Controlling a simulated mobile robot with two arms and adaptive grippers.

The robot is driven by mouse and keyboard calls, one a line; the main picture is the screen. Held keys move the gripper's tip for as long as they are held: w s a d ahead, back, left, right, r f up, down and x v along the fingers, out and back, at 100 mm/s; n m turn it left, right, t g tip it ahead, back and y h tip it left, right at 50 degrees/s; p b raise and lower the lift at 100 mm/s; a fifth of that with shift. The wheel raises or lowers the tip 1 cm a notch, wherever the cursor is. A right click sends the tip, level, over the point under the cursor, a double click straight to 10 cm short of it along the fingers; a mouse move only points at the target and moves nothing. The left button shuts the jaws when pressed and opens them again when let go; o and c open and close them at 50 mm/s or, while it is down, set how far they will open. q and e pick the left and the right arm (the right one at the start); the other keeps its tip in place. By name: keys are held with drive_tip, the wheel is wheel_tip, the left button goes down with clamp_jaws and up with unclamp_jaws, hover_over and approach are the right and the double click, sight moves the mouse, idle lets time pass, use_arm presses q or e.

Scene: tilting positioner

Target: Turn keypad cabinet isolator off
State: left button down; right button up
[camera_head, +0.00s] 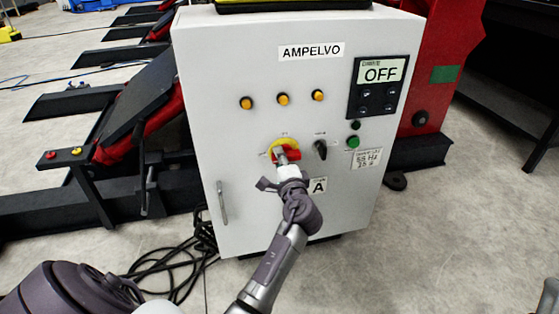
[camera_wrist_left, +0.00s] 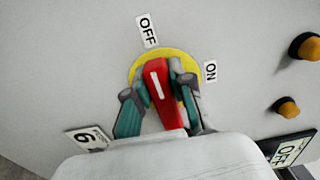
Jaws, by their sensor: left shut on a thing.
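The grey-white keypad cabinet (camera_head: 220,125) stands in front of me. Its isolator is a red handle (camera_wrist_left: 158,90) with a white line, on a yellow disc (camera_wrist_left: 137,70). In the head view the red handle (camera_head: 293,155) is partly covered by my left gripper (camera_head: 284,158). In the left wrist view my left gripper (camera_wrist_left: 157,95) is shut on the red handle, one finger on each side. The handle's white line points roughly toward the OFF label (camera_wrist_left: 148,29). The ON label (camera_wrist_left: 210,72) is to the right of the disc.
A keypad display (camera_head: 381,71) reads OFF. Orange lamps (camera_head: 283,99), a black selector (camera_head: 320,149), a green button (camera_head: 353,142) and a door handle (camera_head: 221,203) are on the cabinet front.

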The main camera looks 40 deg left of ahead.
idle(0.4)
use_arm(q)
drive_tip(key=c, duration=1)
unclamp_jaws()
drive_tip(key=v, duration=0.7)
drive_tip(key=shift+s+d, duration=0.15)
drive_tip(key=shift+s, duration=0.1)
